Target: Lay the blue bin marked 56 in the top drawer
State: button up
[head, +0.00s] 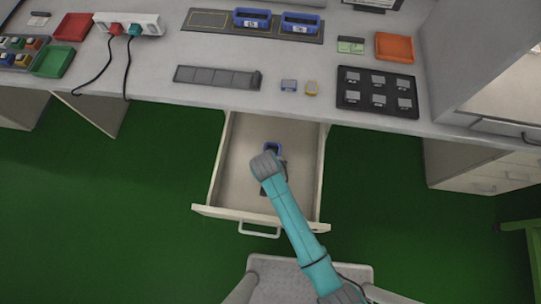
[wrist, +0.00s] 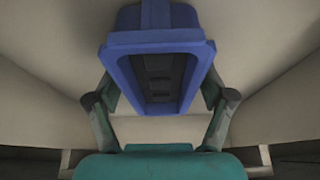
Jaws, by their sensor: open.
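A blue bin (head: 273,147) is inside the open top drawer (head: 242,150), partly hidden by my arm. In the wrist view the blue bin (wrist: 205,52) fills the upper middle, its open mouth facing the camera. No number shows on it, so I cannot read whether it is 56. My gripper (head: 269,160) is down in the drawer. In the wrist view my gripper (wrist: 160,95) is open, with one finger on each side of the bin. I cannot tell whether the fingers touch it.
Two more blue bins (head: 252,18) (head: 300,23) stand on a dark mat (head: 208,19) on the desk (head: 150,75). A grey strip (head: 217,78) and a black tray (head: 377,92) lie near the desk edge. The drawer floor around my gripper looks clear.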

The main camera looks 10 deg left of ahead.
jog(key=v, duration=1.2)
dwell(0.3)
